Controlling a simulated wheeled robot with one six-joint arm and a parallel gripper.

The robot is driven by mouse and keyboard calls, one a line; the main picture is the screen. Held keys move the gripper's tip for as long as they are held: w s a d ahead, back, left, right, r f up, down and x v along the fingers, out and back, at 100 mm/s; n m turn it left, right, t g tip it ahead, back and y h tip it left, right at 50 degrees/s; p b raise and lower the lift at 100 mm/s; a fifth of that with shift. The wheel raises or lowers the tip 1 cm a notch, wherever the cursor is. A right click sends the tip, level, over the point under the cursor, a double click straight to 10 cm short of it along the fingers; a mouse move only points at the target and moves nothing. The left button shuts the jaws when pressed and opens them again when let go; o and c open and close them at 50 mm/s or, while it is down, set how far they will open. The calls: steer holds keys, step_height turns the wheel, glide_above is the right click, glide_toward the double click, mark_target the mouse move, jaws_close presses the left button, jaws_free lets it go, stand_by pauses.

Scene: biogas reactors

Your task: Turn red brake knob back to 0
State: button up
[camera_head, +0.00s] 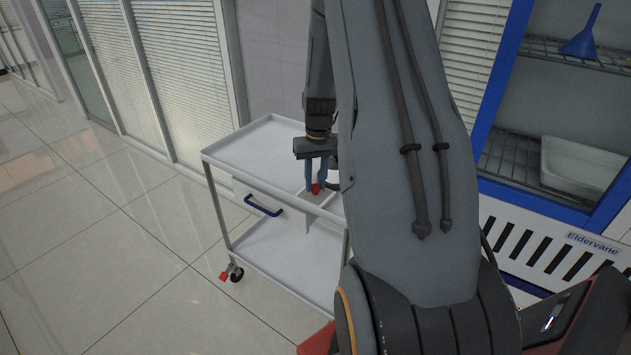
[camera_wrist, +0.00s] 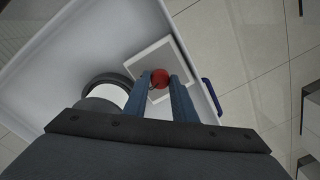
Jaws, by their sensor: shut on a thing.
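The red brake knob (camera_wrist: 160,78) sits on a small pale plate (camera_wrist: 178,62) on the white trolley, close to the trolley's edge. My gripper (camera_wrist: 161,82) reaches down over it, with its two blue fingers on either side of the knob, shut on it. In the head view my gripper (camera_head: 317,185) points down at the trolley's right part, and the red knob (camera_head: 316,189) shows between the fingertips. Any marks or a 0 around the knob are too small or hidden to read.
A dark round thing with a white inside (camera_wrist: 104,94) stands beside the gripper on the trolley (camera_head: 240,160). A blue handle (camera_head: 263,206) juts from the trolley's side. A blue-framed cabinet with a blue funnel (camera_head: 580,42) stands at right. The tiled floor at left is clear.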

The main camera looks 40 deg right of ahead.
mark_target(316, 186)
steer(key=shift+n, duration=1.2)
steer(key=o, duration=1)
steer(key=shift+o, duration=0.2)
steer(key=shift+d+r+b, duration=0.2)
steer(key=shift+r+b, duration=0.7)
steer(key=shift+r, duration=3.05)
steer(key=shift+a, duration=0.1)
